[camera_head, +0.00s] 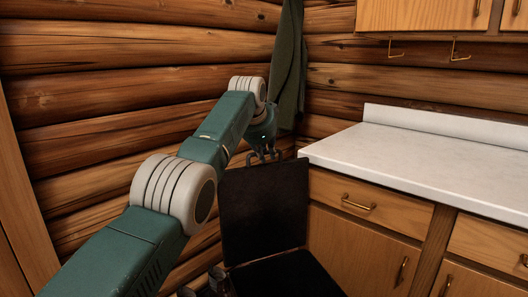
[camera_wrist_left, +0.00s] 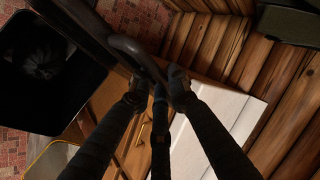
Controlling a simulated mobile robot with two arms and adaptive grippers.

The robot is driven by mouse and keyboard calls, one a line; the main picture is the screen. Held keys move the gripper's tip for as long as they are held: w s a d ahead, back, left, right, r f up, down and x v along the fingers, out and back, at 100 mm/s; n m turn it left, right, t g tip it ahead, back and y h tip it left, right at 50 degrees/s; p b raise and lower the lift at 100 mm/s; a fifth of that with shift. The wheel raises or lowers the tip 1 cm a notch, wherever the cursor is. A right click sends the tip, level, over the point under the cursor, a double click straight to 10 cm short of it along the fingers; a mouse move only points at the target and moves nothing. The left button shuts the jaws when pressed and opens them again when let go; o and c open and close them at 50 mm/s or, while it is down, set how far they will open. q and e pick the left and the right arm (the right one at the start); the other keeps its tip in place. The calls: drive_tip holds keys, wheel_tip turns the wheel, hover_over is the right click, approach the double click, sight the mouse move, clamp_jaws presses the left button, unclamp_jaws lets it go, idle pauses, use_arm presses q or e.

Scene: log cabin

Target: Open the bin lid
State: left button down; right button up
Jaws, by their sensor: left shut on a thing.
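The black bin lid (camera_head: 265,212) stands nearly upright in the head view, beside the counter's end. The dark bin (camera_head: 285,277) is below it, cut off by the bottom edge. My left gripper (camera_head: 264,157) is at the lid's top edge, shut on the lid handle. In the left wrist view, the curved black handle (camera_wrist_left: 138,50) lies at the fingertips of my left gripper (camera_wrist_left: 158,98). The dark bin interior (camera_wrist_left: 35,85) shows at the left there, with an unclear grey shape inside. My right gripper is not in view.
A white countertop (camera_head: 430,155) over wooden cabinets (camera_head: 350,245) stands close to the right of the lid. A log wall (camera_head: 110,85) is behind my left arm. A green cloth (camera_head: 289,65) hangs in the corner. Wall cabinets (camera_head: 430,14) are above.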

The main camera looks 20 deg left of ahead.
use_arm(q)
drive_tip(key=shift+f, duration=0.3)
drive_tip(key=shift+s, duration=0.1)
drive_tip(key=c, duration=1.7)
unclamp_jaws()
drive_tip(key=shift+o, duration=0.4)
drive_tip(key=shift+a, duration=0.1)
drive_tip(key=shift+r, duration=0.1)
drive_tip(key=shift+s+r, duration=0.35)
drive_tip(key=shift+r, duration=0.45)
drive_tip(key=v, duration=1)
drive_tip(key=shift+s, duration=0.15)
